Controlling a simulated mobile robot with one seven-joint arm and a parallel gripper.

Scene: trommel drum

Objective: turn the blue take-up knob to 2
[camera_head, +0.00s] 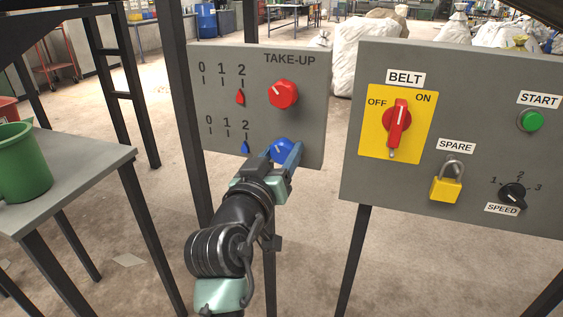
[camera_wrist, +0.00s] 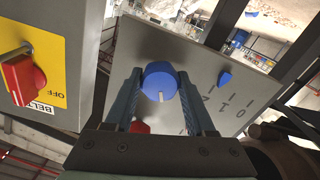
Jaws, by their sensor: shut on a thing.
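The blue take-up knob (camera_head: 283,149) is at the lower right of the grey TAKE-UP panel (camera_head: 310,120). My gripper (camera_head: 282,156) is shut on it, one finger on each side. In the wrist view the blue knob (camera_wrist: 160,76) sits between the fingertips (camera_wrist: 159,88), with a white mark on its face. The blue pointer (camera_head: 245,147) stands under the 2 tick of the lower 0-1-2 scale; it also shows in the wrist view (camera_wrist: 224,78). The fingers partly hide the knob in the head view.
Above the blue knob is a red knob (camera_head: 283,94), with a red pointer (camera_head: 240,97) under its own 2. The belt panel (camera_head: 350,180) with a red switch (camera_head: 397,124) and yellow padlock (camera_head: 445,187) stands to the right. A green bucket (camera_head: 22,165) is on a table at left.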

